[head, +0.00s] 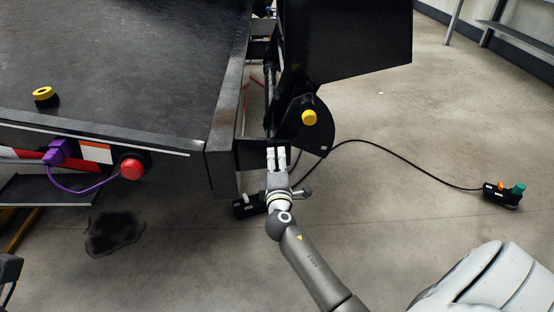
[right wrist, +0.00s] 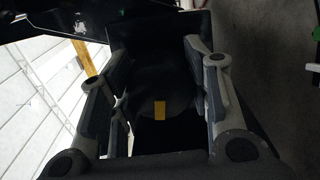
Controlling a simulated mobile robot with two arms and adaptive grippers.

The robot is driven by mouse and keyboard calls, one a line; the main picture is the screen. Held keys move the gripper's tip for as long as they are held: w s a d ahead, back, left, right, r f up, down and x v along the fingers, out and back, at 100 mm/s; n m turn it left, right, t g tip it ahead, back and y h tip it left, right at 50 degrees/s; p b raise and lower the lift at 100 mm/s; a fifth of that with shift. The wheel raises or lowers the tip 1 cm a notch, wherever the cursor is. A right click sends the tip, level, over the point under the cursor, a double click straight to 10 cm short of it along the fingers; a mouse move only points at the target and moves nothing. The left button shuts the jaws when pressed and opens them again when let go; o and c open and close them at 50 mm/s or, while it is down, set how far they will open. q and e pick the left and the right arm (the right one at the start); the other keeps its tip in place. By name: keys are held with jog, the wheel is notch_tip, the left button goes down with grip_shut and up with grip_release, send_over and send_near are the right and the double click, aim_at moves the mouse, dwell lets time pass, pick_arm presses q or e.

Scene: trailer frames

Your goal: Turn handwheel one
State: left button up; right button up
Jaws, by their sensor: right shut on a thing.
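My right gripper (head: 277,158) reaches up to the dark corner of the trailer, just below and left of a yellow knob (head: 309,117). In the right wrist view its fingers (right wrist: 160,85) stand on both sides of a dark rounded part (right wrist: 160,92) with a small yellow mark. The gripper is shut on this part. Its edges are lost in shadow, and I cannot tell if it is handwheel one. No wheel shows clearly in the head view, where the gripper and trailer corner cover the spot. My left gripper is not in view.
The trailer bed (head: 130,60) fills the upper left. A raised black ramp (head: 350,45) stands above my gripper. A red knob (head: 131,169) and a purple plug (head: 60,152) are on the trailer's edge. A black cable runs to a small box (head: 500,195) on the open floor at right.

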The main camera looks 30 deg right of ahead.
jog(key=shift+f+n, duration=0.1)
jog(key=shift+n, duration=0.4)
jog(key=o, duration=1)
jog(key=v, duration=1.2)
jog(key=shift+s, duration=0.1)
